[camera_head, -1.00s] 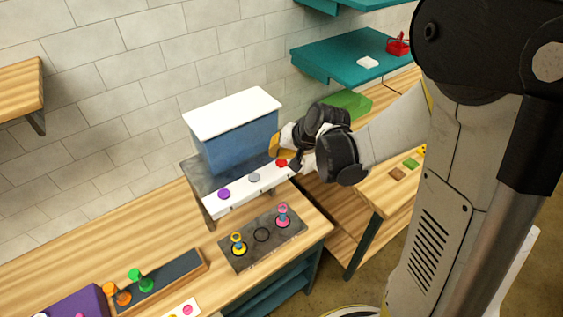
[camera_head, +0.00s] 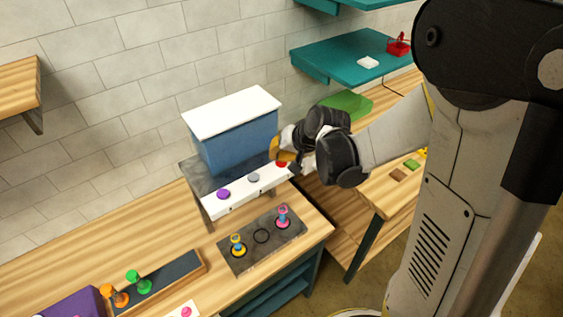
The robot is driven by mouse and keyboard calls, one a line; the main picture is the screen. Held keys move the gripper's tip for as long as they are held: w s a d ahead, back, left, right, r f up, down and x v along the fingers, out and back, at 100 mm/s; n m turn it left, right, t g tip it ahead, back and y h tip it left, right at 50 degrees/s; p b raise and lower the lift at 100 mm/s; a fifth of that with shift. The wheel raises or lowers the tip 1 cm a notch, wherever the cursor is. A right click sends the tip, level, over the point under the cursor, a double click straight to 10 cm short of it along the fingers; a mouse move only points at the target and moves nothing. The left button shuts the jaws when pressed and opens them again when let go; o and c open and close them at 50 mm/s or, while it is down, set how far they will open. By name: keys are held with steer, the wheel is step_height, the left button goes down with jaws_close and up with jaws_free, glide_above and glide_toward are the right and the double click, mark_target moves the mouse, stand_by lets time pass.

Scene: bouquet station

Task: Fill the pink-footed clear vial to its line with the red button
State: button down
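The pink-footed vial (camera_head: 283,217) stands upright at the right end of a dark tray (camera_head: 268,251) on the wooden counter. Its fill line and liquid level are too small to make out. The red button (camera_head: 281,164) is at the right end of the white panel (camera_head: 238,196), under the blue dispenser box. My gripper (camera_head: 277,150) is right at the red button, its orange-yellow tip just above it and partly covering it. I cannot tell whether it touches the button or how far its fingers are apart.
The panel also has a purple button (camera_head: 223,194) and a grey button (camera_head: 253,178). A yellow-footed vial (camera_head: 237,246) stands at the tray's left, with an empty ring between. A rack (camera_head: 180,272) holds orange and green pieces. A teal shelf (camera_head: 345,57) hangs behind.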

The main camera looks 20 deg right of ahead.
steer(key=shift+f+b, duration=0.35)
steer(key=shift+f, duration=0.05)
steer(key=shift+r, duration=0.15)
stand_by(0.5)
steer(key=shift+r+p, duration=0.7)
steer(key=shift+r, duration=0.2)
steer(key=shift+r+p, duration=1.75)
steer(key=shift+r, duration=0.8)
